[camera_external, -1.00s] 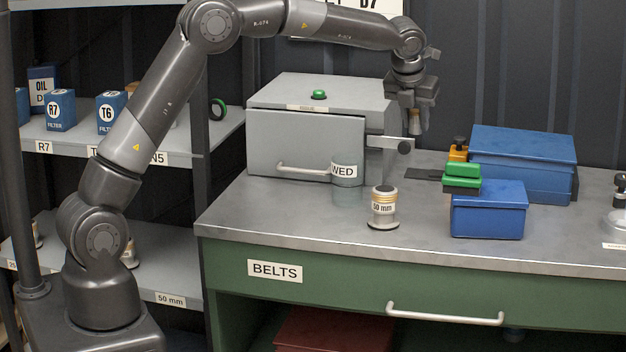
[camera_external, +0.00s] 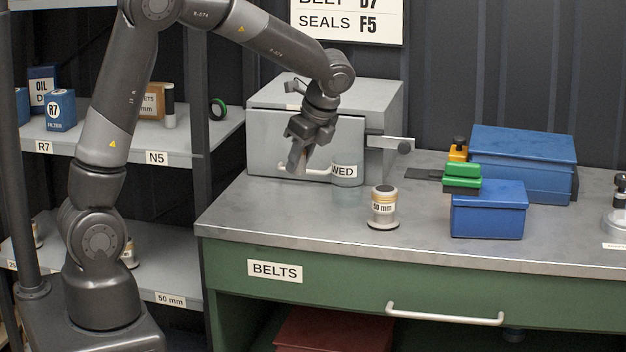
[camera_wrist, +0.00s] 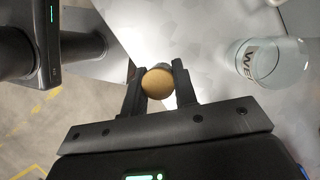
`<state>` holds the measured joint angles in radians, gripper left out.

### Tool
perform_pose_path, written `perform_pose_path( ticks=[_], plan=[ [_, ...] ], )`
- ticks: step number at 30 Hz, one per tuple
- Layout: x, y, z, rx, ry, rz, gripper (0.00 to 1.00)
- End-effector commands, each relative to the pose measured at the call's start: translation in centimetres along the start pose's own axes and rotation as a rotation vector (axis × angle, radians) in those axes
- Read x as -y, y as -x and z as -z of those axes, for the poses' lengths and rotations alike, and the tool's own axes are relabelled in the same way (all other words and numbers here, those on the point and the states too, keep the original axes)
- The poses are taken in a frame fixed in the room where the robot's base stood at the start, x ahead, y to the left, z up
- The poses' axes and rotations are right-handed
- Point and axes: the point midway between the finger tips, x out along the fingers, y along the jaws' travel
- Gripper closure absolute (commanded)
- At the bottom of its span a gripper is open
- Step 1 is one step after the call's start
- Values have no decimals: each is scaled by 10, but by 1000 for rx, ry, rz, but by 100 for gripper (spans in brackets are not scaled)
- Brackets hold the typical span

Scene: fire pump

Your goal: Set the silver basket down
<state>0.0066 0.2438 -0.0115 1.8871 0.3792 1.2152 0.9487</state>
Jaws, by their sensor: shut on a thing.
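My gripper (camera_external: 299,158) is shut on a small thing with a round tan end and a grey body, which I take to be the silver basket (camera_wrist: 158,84). In the wrist view its tan end sits between the two fingers, and most of its body is hidden behind it. In the external view the fingers point down in front of the grey cabinet, left of a clear jar (camera_external: 347,176) whose label ends in "WED". The jar also shows in the wrist view (camera_wrist: 268,62), right of and apart from the fingers. Whether the basket touches the bench cannot be told.
The grey bench top (camera_external: 300,222) is clear at front left. A "50 mm" canister (camera_external: 383,209) stands right of the clear jar. The grey cabinet (camera_external: 268,150) is behind my gripper. Blue boxes (camera_external: 489,210) and green blocks (camera_external: 462,177) are farther right.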

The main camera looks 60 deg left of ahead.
Motion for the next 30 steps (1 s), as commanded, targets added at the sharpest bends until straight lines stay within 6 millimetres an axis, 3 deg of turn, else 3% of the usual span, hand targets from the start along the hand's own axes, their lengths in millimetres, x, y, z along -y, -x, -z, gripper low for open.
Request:
perform_pose_path(
  ticks=[5, 18, 23, 30],
  plan=[
    [4, -18, -13, 1, 41, -19, 96],
    [59, -95, -57, 0, 37, -17, 96],
    [65, -103, -62, 0, 35, -14, 96],
    [65, -130, -51, 1, 33, -16, 96]
  ],
)
